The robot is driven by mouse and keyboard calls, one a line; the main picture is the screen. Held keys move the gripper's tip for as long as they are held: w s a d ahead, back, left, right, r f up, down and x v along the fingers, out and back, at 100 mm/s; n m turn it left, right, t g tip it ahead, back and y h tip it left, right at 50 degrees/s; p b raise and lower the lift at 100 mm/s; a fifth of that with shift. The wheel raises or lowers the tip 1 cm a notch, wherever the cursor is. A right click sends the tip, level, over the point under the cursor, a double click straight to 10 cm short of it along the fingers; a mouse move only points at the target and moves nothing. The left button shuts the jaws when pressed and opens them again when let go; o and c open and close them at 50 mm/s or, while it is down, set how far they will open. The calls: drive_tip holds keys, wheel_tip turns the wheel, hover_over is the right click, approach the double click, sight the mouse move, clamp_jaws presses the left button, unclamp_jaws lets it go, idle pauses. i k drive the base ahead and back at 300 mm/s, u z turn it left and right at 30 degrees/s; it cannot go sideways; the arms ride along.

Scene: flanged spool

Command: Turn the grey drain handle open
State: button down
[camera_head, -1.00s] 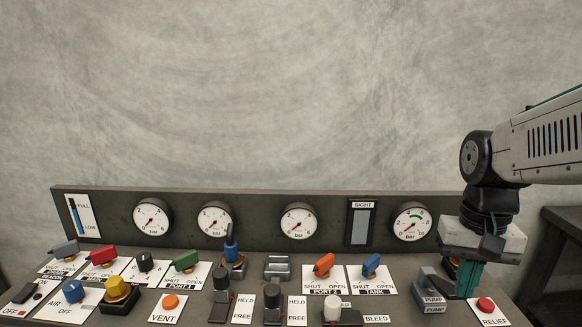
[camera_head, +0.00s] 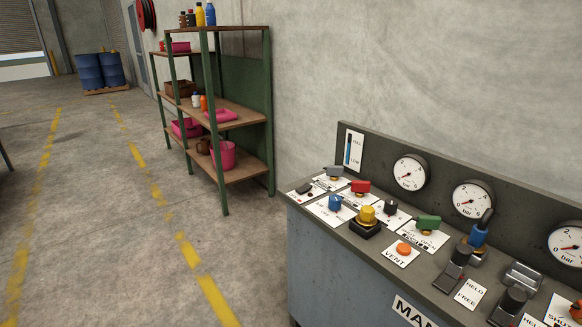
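A grey handle (camera_head: 334,171) sits on a white plate at the far left back corner of the control panel, just below the FULL/LOW level gauge (camera_head: 353,150). Its grip lies roughly sideways across the plate. The lettering on its plate is too small to read, so I cannot confirm its name or its open and shut marks. My gripper is outside this view.
Close around the grey handle are a red handle (camera_head: 360,187), a blue handle (camera_head: 335,202), a black switch (camera_head: 304,188) and a yellow knob (camera_head: 367,214). A green handle (camera_head: 428,222) is farther right. Open floor (camera_head: 100,220) lies left; a shelf (camera_head: 225,110) stands behind.

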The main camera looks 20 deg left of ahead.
sight(332, 170)
drive_tip(key=u, duration=0.4)
drive_tip(key=k, duration=0.3)
drive_tip(key=u, duration=1.7)
drive_tip(key=i, duration=1.95)
drive_tip(key=z, duration=1.1)
drive_tip(key=i, duration=0.8)
drive_tip(key=z, duration=0.75)
